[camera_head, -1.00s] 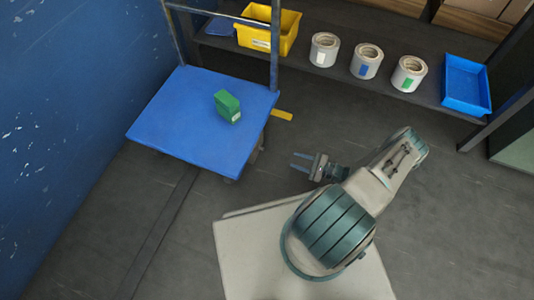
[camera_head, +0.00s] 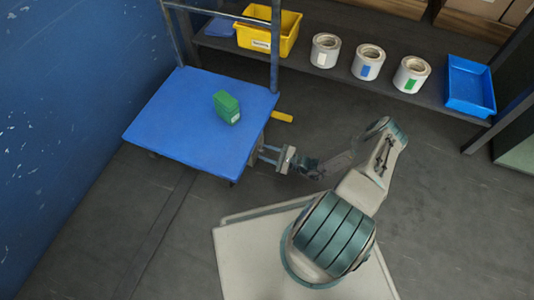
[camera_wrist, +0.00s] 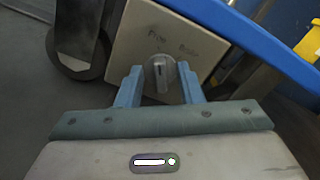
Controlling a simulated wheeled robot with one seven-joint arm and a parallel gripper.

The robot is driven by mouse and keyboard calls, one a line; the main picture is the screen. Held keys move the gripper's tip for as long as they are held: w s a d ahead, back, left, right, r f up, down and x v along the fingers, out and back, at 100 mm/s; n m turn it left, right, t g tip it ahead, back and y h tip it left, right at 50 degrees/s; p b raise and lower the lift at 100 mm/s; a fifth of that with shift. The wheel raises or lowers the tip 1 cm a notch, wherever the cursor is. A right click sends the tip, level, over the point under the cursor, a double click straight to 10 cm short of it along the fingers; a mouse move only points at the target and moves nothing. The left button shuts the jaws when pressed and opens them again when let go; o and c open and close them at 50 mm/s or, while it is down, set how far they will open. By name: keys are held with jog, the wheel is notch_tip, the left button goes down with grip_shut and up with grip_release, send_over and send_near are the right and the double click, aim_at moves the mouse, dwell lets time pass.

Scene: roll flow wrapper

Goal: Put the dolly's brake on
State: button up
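The dolly has a blue deck (camera_head: 190,130) and an upright metal handle frame. In the wrist view, a beige panel (camera_wrist: 125,50) under the blue deck edge (camera_wrist: 250,35) carries a grey knob (camera_wrist: 161,76). Small dark lettering sits above and to the right of the knob; it is blurred, perhaps "Free" and "Brake". The knob's ridge stands nearly upright. My gripper (camera_head: 265,155) is at the dolly's right side, below deck level. In the wrist view its two blue fingers (camera_wrist: 160,82) are open, one on each side of the knob, with gaps visible. The fingertips' depth relative to the knob is unclear.
A green box (camera_head: 227,107) lies on the deck. A yellow piece (camera_head: 282,116) sticks out at the dolly's right. A wheel (camera_wrist: 75,55) shows left of the panel.

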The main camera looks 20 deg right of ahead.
grip_shut()
dwell(0.3)
jog(key=m+b, duration=0.1)
jog(key=m, duration=0.5)
jog(key=m+b, duration=0.1)
jog(key=m, duration=0.4)
jog(key=shift+w+d+m, duration=0.2)
jog(key=shift+m, duration=0.2)
dwell(0.3)
grip_release()
